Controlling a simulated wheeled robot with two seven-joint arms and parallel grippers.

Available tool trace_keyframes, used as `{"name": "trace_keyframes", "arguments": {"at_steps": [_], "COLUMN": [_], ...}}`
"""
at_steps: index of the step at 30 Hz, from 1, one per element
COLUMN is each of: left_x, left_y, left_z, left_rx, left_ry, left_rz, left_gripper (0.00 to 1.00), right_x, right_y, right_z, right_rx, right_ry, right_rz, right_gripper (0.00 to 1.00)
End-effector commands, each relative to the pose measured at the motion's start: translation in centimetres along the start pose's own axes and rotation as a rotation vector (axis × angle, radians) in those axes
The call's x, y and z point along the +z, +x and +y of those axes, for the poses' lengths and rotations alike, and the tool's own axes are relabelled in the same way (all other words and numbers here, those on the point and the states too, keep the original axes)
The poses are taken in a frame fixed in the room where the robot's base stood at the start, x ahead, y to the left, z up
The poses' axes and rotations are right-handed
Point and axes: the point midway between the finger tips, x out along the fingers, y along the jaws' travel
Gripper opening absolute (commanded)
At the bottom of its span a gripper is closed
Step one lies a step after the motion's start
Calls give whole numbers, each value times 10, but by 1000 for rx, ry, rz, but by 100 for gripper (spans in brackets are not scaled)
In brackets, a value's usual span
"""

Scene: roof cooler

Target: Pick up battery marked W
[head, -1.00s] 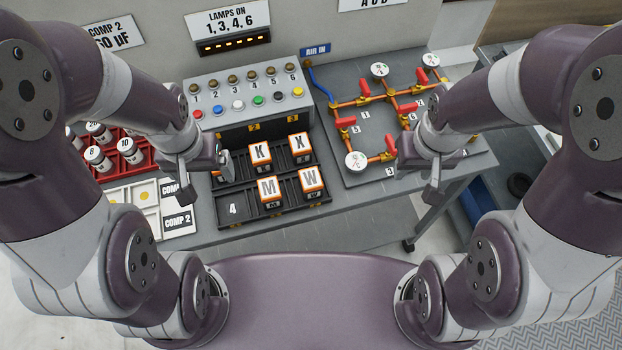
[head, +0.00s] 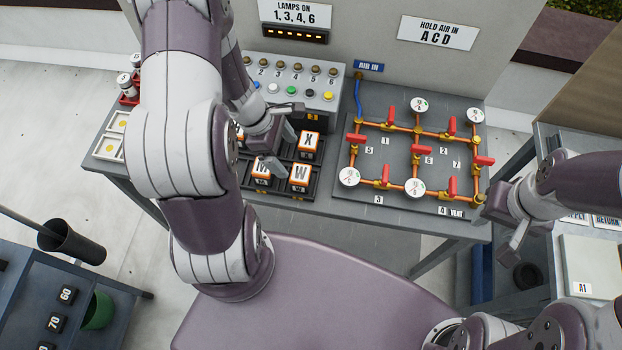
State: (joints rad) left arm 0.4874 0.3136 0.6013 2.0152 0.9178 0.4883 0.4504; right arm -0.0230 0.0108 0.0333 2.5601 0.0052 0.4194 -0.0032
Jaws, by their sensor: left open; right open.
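The battery marked W (head: 300,176) is an orange and white block in the front right of the black battery tray (head: 308,195). Battery K is hidden behind my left arm. My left gripper (head: 283,167) is open and hangs over the tray, just left of and above battery W, with nothing seen between its fingers. My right gripper (head: 508,246) is open and empty, off the bench's right front edge.
A button panel (head: 290,88) with lamps stands behind the tray. A pipe board (head: 400,195) with red valves and gauges fills the bench to the right. A white tray (head: 107,147) lies at the left. The bench's front strip is clear.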

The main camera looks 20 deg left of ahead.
Motion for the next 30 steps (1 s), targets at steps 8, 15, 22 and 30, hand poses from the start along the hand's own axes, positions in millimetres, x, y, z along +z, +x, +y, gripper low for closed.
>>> {"name": "trace_keyframes", "arguments": {"at_steps": [8, 15, 22, 30], "left_x": [-1, -2, -2, -2], "left_y": [54, 94, 108, 108], "left_z": [-1, -4, -3, -3], "left_rx": [-3, -5, -2, -2], "left_ry": [4, 7, 6, 7], "left_rz": [1, 2, 2, 2], "left_gripper": [89, 89, 89, 37], "right_x": [1, 1, 1, 1], "right_y": [10, 10, 10, 10], "right_z": [0, 0, 0, 0], "right_rx": [0, 0, 0, 0], "right_ry": [0, 0, 0, 0], "right_rz": [0, 0, 0, 0], "right_gripper": [43, 43, 43, 43]}}
